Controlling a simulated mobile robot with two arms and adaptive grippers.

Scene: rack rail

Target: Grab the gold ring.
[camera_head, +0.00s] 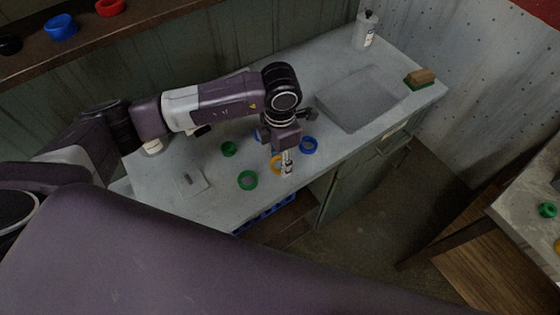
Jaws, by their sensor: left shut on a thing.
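The gold ring (276,165) is on the light grey counter near its front edge. My left gripper (287,170) points down at the ring's right side, with its fingers shut on the ring's band. The fingers hide part of the ring. I cannot tell whether the ring still touches the counter. My right gripper is not in view.
On the counter (215,200), a blue ring (308,145) lies right of the gripper, and green rings (247,180) (229,149) lie left. A sink (360,98), a bottle (365,30) and a brush (420,78) are farther right. A shelf (140,22) holds more rings.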

